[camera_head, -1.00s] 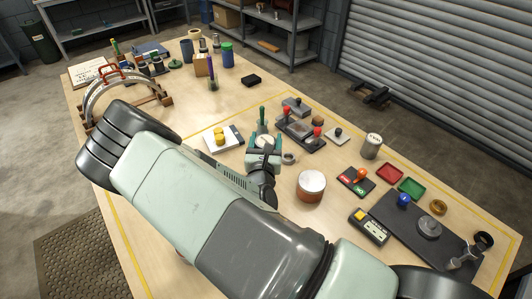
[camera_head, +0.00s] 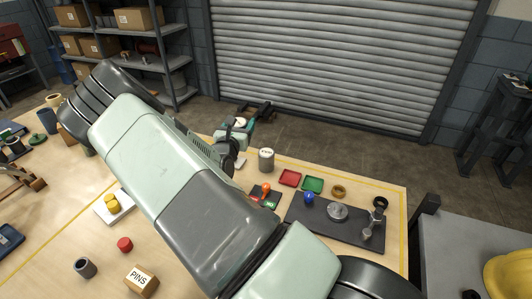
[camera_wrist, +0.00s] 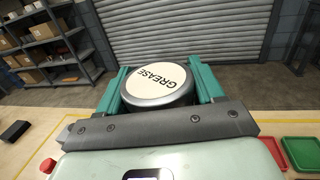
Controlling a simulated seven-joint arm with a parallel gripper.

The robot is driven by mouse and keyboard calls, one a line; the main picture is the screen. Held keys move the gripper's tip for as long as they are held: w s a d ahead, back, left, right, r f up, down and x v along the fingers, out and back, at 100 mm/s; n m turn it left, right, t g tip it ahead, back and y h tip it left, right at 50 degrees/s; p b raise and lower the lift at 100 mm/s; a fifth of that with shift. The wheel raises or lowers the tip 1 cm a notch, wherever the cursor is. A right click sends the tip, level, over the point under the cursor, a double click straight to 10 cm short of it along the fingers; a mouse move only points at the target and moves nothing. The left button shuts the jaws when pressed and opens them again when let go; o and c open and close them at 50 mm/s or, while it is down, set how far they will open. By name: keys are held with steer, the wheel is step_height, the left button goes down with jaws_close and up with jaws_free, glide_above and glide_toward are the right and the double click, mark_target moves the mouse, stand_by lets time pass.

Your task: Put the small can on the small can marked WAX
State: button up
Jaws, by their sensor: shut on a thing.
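My gripper (camera_head: 236,130) has teal fingers and is shut on a small can (camera_wrist: 158,82). The can has a pale lid reading GREASE and a dark metal rim, and it sits between the fingers in the wrist view. The held can also shows in the head view as a pale top (camera_head: 240,122). A grey upright can (camera_head: 266,160) with a pale, lettered top stands on the table just right of and below my gripper in the picture. Its lettering is too small to read, so I cannot tell whether it says WAX. My arm hides part of the table.
A red tray (camera_head: 290,177) and a green tray (camera_head: 313,185) lie right of the grey can. A dark board (camera_head: 325,222) holds a blue knob and a round grey piece. A PINS box (camera_head: 141,281), a red piece (camera_head: 124,244) and a grey cup (camera_head: 85,267) stand nearer.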

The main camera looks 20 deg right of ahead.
steer(key=d+r+m+g+h, duration=0.2)
steer(key=d, duration=0.8)
glide_above(268, 149)
steer(key=shift+f, duration=4.75)
steer(key=shift+f, duration=0.15)
steer(key=o, duration=1.2)
